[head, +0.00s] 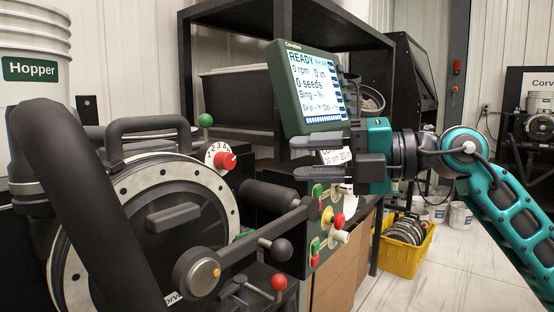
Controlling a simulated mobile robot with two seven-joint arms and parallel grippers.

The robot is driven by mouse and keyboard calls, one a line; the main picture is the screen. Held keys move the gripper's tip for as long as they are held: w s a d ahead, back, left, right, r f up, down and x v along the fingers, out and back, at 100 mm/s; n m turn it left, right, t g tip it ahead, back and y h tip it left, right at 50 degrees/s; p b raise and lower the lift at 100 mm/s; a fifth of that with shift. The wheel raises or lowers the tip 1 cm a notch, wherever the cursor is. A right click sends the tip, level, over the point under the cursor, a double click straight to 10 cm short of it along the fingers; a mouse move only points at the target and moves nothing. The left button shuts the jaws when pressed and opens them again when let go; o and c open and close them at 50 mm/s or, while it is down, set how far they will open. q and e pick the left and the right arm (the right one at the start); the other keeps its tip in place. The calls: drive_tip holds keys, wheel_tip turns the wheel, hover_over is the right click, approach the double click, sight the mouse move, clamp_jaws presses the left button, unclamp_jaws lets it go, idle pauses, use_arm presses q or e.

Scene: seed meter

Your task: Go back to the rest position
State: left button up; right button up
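My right gripper (296,158) comes in from the right. Its two dark fingers point left and are apart, with nothing seen between them. It is in front of the lower part of the monitor (318,85) and above the control panel, in the picture. The monitor reads READY, 0 rpm, 0 in and 0 seeds. The seed meter (150,185), a round dark housing with a pale bolted rim and a handle, stands at the left, clear of the gripper. My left gripper is not in view.
A control panel (316,232) with green, red and yellow buttons sits below the gripper. A dial with a red knob (226,161) and a red-ball lever (279,282) are near the meter. A white hopper (33,50) stands left. A yellow crate (404,258) is on the open floor.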

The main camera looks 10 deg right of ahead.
drive_tip(key=shift+v, duration=0.85)
drive_tip(key=shift+a, duration=0.1)
